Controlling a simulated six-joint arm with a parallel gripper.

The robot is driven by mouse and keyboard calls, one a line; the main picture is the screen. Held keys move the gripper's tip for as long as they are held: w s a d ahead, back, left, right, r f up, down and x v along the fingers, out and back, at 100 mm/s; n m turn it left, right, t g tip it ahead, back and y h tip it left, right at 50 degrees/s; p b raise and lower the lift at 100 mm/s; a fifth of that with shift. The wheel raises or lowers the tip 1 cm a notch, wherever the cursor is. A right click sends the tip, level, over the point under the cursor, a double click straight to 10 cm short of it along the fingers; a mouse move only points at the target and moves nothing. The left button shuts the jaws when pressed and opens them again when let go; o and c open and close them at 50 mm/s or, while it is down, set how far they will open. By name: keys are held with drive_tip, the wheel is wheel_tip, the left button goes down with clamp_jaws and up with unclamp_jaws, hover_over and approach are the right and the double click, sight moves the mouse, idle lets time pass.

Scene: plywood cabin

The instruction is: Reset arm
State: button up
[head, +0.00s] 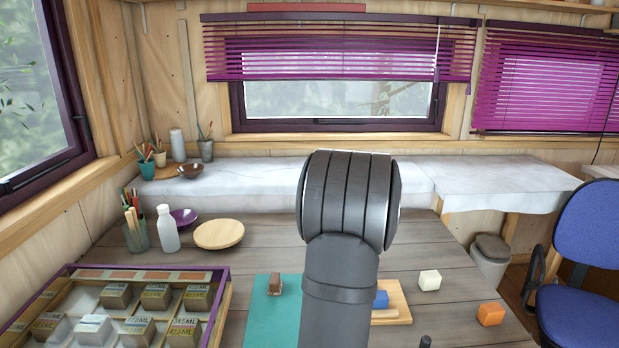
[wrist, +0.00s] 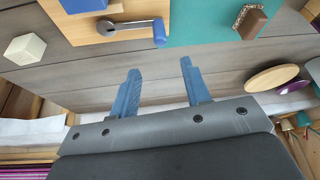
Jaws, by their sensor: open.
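My gripper (wrist: 160,88) shows in the wrist view with its two blue fingers apart and nothing between them. It is above the grey plank table (wrist: 100,75). In the head view my dark arm rises in the middle, and the gripper itself cannot be seen there. A wooden board (wrist: 95,26) with a blue block and a metal lever with a blue handle (wrist: 160,34) lies near the fingers. A teal mat (wrist: 205,22) with a brown block (wrist: 250,20) lies beside the board. My arm hides part of the board and mat in the head view.
A white cube (head: 429,280) and an orange cube (head: 491,314) stand at right. A purple-edged tray (head: 228,290) of labelled blocks is at left. A white bottle (head: 168,230), wooden plate (head: 219,234) and pencil glass (head: 136,236) stand behind it. A blue chair (head: 590,230) is at right.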

drive_tip(key=x, duration=1.3)
drive_tip(key=shift+w+f, duration=0.1)
drive_tip(key=shift+f, duration=0.2)
drive_tip(key=shift+r, duration=0.15)
drive_tip(key=v, duration=1.7)
drive_tip(key=x, duration=1.7)
drive_tip(key=shift+w, duration=0.25)
drive_tip(key=shift+w+d+m+h, duration=0.2)
drive_tip(key=shift+w+m+h, duration=0.4)
drive_tip(key=shift+w+m, duration=0.55)
drive_tip(key=shift+w+d+m+h, duration=0.35)
drive_tip(key=shift+w+m, duration=0.4)
drive_tip(key=shift+m, duration=0.35)
drive_tip(key=shift+w+d+m+h, duration=0.4)
drive_tip(key=shift+w+m, duration=0.35)
drive_tip(key=shift+m, duration=0.3)
drive_tip(key=w+d+m+h, duration=0.1)
drive_tip(key=w+d+m, duration=0.1)
drive_tip(key=m, duration=0.1)
drive_tip(key=shift+g, duration=0.4)
drive_tip(key=shift+w+d+m+g+h, duration=0.3)
drive_tip(key=shift+w+d+m, duration=0.15)
drive_tip(key=shift+d+m, duration=0.4)
drive_tip(key=shift+w+d+m+g+h, duration=0.15)
drive_tip(key=shift+w+d+m+g, duration=0.35)
drive_tip(key=shift+m, duration=0.65)
